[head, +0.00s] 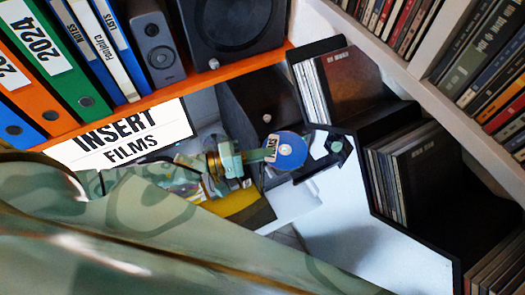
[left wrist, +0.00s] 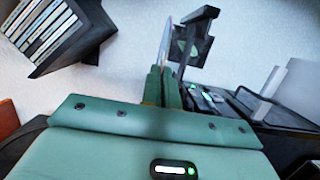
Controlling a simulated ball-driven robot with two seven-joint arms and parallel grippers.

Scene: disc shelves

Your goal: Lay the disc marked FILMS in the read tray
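My left gripper (head: 264,155) is shut on a blue disc (head: 291,151) in the middle of the head view. The disc has a pale centre, and a small tag at its left edge is too small to read surely. In the left wrist view the disc (left wrist: 165,40) stands nearly edge-on, upright between the green fingers (left wrist: 163,82). A pale grey tray-like piece (head: 292,206) lies below the gripper in the head view, apart from the disc; I cannot tell surely that it is the read tray. My right gripper is not in view.
A screen (head: 120,140) reads INSERT FILMS. Black shelves with upright cases (head: 400,185) stand right of the disc. An orange shelf (head: 190,82) with binders and a speaker is above. In the left wrist view a black holder (left wrist: 195,45) stands close beside the disc.

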